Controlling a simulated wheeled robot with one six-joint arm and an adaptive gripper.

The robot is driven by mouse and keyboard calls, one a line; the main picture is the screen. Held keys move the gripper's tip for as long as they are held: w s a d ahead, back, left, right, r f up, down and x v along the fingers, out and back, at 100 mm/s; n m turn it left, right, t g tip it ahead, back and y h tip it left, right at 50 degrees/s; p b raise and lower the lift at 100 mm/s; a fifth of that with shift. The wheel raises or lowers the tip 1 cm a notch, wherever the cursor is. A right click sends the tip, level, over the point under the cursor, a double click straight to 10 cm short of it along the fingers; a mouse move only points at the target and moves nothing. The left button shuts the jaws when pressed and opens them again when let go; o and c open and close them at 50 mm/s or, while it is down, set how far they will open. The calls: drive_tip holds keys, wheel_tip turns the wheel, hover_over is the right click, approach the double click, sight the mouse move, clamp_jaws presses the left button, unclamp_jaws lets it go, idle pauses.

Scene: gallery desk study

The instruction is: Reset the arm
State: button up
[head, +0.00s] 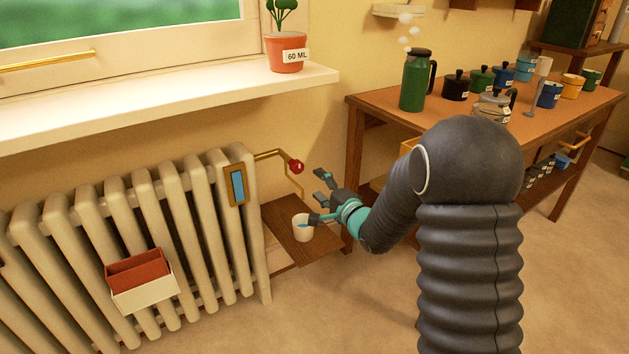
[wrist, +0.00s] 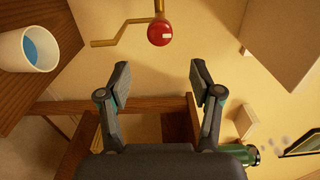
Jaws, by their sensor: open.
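My arm reaches from the right of the head view toward the radiator's right end. My gripper (head: 316,196) is open and empty, and its two fingers stand apart in the wrist view (wrist: 158,85). A red knob (head: 297,166) on a brass crank is just beyond the fingertips. The knob also shows in the wrist view (wrist: 160,33), ahead of the gap between the fingers and apart from them. A white cup (head: 301,228) with blue liquid stands on a small brown shelf (head: 285,222), close by the lower finger in the head view.
The radiator (head: 185,215) carries a red and white box (head: 142,280) and a blue gauge (head: 237,185). A potted plant (head: 286,52) labelled 60 ML stands on the windowsill (head: 150,95). A wooden table (head: 440,125) at the right holds a steaming green jug (head: 416,82) and several lidded pots.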

drive_tip(key=shift+s, duration=0.1)
idle(0.3)
drive_tip(key=s+d+f+n+g+h, duration=0.2)
drive_tip(key=d+f+n+g+h, duration=0.3)
drive_tip(key=f, duration=0.6)
drive_tip(key=s+d+f+n+g+h, duration=0.1)
drive_tip(key=s+d+n+g+h, duration=0.2)
drive_tip(key=s+d, duration=0.35)
drive_tip(key=s+d+r+n, duration=0.1)
drive_tip(key=s+r, duration=0.5)
drive_tip(key=s, duration=0.4)
drive_tip(key=s+d+r+n+g+h, duration=0.1)
drive_tip(key=s+d+r, duration=0.1)
drive_tip(key=s+r, duration=0.4)
drive_tip(key=s+d+r+n+h, duration=0.1)
drive_tip(key=s+r, duration=0.5)
drive_tip(key=s, duration=0.9)
drive_tip(key=shift+s+d+r, duration=0.25)
drive_tip(key=shift+s+r, duration=0.1)
